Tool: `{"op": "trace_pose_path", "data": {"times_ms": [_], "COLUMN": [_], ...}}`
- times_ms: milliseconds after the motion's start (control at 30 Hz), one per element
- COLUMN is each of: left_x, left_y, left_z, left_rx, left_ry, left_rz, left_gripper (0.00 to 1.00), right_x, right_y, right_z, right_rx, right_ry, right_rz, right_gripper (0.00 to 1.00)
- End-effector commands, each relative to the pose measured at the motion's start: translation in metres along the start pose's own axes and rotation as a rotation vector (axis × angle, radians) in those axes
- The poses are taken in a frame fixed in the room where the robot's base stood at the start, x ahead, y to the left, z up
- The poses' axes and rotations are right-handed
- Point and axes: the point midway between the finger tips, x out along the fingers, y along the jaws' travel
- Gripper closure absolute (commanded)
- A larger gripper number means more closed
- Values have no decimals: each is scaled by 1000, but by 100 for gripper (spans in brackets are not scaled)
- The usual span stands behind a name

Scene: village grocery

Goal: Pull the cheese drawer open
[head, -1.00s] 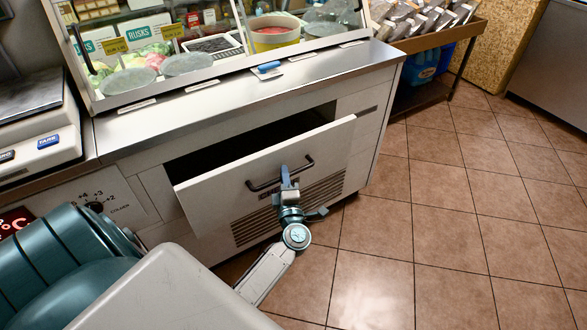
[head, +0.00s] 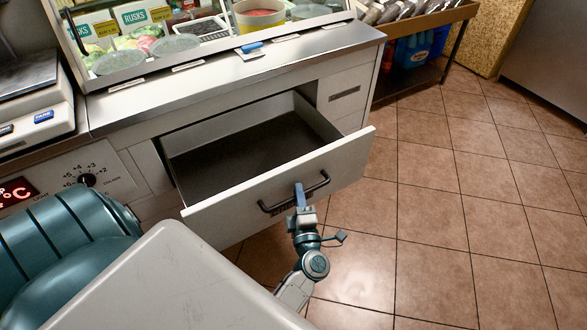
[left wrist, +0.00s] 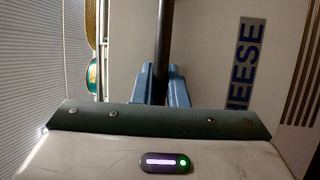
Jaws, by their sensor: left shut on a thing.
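The cheese drawer (head: 222,209) stands out from the white counter with its empty grey inside showing. Its dark bar handle (head: 270,209) runs along the front. My left gripper (head: 299,190) is shut on the handle near its middle. In the left wrist view, the blue fingers (left wrist: 162,88) sit on both sides of the dark handle bar (left wrist: 165,38). Part of a blue-lettered label (left wrist: 246,65) reading "HEESE" shows on the drawer front beside it. My right gripper is not in view.
A glass display case (head: 110,70) stands on the counter top (head: 215,85), with a scale (head: 40,128) at the left. A blue-handled item (head: 252,47) lies on the counter. A wooden rack (head: 435,32) stands at the back right. The tiled floor (head: 450,210) right of the drawer is clear.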

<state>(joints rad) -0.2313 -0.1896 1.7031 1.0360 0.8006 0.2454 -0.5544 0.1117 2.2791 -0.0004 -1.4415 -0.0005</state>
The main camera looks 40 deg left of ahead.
Motion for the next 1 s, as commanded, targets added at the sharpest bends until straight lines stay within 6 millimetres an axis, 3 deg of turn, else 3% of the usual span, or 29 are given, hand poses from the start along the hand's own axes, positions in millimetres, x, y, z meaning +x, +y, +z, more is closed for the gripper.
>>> {"op": "trace_pose_path", "data": {"times_ms": [433,467,500,1000], "left_x": [-4,-4,-4,-5], "left_y": [0,0,0,-2], "left_z": [2,2,2,6], "left_rx": [0,0,0,0], "left_ry": [0,0,0,-1], "left_rz": [-2,-2,-2,-1], "left_gripper": [100,86,79,79], "right_x": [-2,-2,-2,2], "right_y": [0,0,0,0], "right_z": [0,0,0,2], "right_rx": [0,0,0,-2], "right_ry": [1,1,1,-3], "right_rz": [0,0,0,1], "right_gripper": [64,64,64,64]}}
